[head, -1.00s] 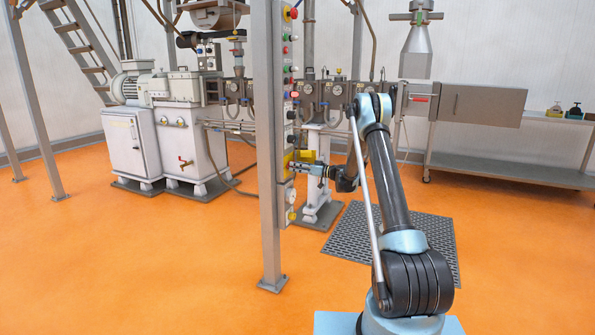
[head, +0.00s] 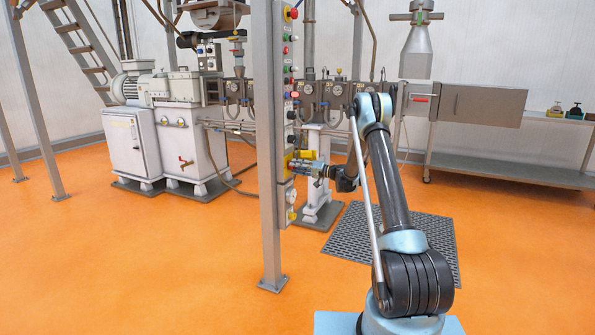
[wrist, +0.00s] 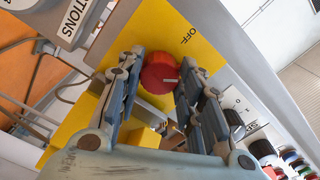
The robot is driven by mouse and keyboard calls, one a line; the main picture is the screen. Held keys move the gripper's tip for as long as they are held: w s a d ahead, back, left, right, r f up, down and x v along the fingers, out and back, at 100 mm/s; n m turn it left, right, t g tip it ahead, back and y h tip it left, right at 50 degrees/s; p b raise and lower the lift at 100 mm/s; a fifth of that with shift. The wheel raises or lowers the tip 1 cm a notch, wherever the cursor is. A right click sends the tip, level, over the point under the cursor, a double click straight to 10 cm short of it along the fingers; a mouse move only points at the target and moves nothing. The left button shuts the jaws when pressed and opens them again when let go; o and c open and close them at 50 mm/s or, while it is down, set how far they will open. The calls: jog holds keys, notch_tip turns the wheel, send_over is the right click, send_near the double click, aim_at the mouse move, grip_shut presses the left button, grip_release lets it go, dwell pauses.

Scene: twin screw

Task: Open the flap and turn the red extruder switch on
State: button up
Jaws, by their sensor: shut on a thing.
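The red extruder switch (wrist: 160,73) is a round red knob with a pale pointer mark. It sits on a yellow plate (wrist: 172,22) marked OFF in the wrist view. My gripper (wrist: 163,70) has one finger on each side of the knob and is shut on it. In the head view my gripper (head: 296,164) is at the yellow part of the post's panel, and the knob is hidden there. A yellow piece (head: 306,154) juts right from the panel just above my gripper, apparently the flap, swung open. A yellow block (wrist: 145,138) shows between my fingers.
The grey post (head: 267,200) carries a column of buttons and lamps above and below my gripper. A black round knob (wrist: 69,24) and more buttons (wrist: 291,157) lie close by. The extruder line stands behind; orange floor is clear in front.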

jog(key=shift+w+d+m, duration=0.1)
jog(key=shift+d+m, duration=0.05)
jog(key=shift+m, duration=3.65)
jog(key=o, duration=1.1)
jog(key=shift+c, duration=0.2)
jog(key=v, duration=1.2)
